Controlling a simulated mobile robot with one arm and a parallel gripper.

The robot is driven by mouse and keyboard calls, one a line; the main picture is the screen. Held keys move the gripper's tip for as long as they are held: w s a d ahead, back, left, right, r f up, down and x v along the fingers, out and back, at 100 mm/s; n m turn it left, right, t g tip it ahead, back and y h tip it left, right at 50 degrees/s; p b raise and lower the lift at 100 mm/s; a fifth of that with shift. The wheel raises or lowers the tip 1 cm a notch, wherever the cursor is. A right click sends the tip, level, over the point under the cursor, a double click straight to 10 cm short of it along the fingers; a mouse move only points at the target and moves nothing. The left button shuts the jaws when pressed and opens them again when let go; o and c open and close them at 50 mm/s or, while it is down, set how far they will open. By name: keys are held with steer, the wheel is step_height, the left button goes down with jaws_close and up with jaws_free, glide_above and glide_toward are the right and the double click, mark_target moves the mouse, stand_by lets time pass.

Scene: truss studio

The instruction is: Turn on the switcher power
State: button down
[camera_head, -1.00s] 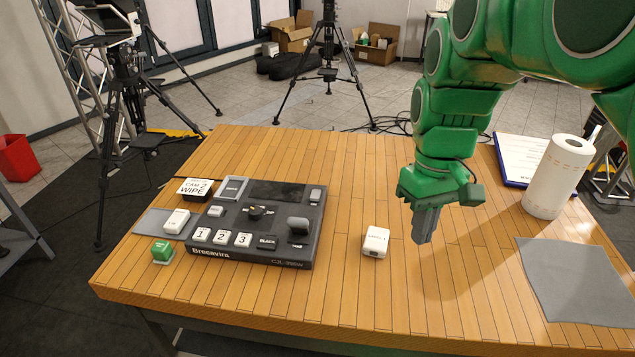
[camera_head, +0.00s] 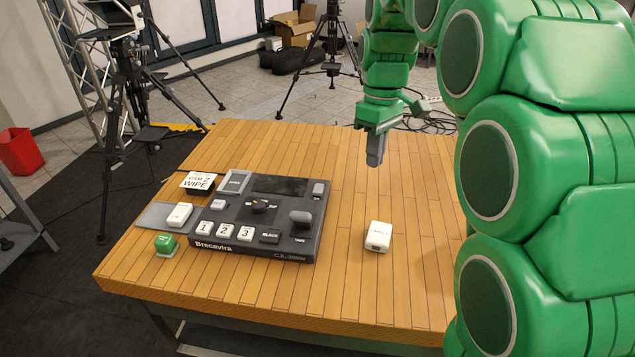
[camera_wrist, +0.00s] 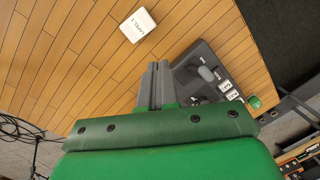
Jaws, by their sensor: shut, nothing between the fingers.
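The dark grey switcher (camera_head: 285,240) lies on the wooden table, with white buttons marked 1, 2 and 3, a BLACK button, a round knob (camera_head: 259,206), a lever (camera_head: 300,220) and a small light switch (camera_head: 319,189) at its far right corner. I cannot tell which control is the power. My gripper (camera_head: 375,151) is shut and empty, pointing down above the table, behind and to the right of the switcher, apart from it. In the wrist view its closed fingers (camera_wrist: 156,82) stand beside the switcher (camera_wrist: 205,78) and hide part of it.
A white labelled box (camera_head: 378,236) stands right of the switcher. A CAM 2 WIPE sign (camera_head: 198,182), a white block (camera_head: 179,214) on a grey pad and a green button block (camera_head: 166,244) are at its left. My arm hides the table's right side.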

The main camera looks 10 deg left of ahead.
mark_target(317, 192)
steer(key=w+a+f+n, duration=0.4)
steer(key=w+a+n, duration=0.2)
steer(key=w+a, duration=0.7)
steer(key=shift+a+f+n, duration=0.15)
steer(key=shift+a+n, duration=0.05)
steer(key=shift+n, duration=0.2)
steer(key=shift+w, duration=0.1)
steer(key=shift+f, duration=0.1)
steer(key=f, duration=0.4)
steer(key=s+f, duration=0.1)
steer(key=f, duration=0.8)
steer(key=shift+s+f, duration=0.35)
steer(key=shift+s, duration=0.05)
steer(key=shift+f, duration=0.15)
steer(key=shift+w, duration=0.1)
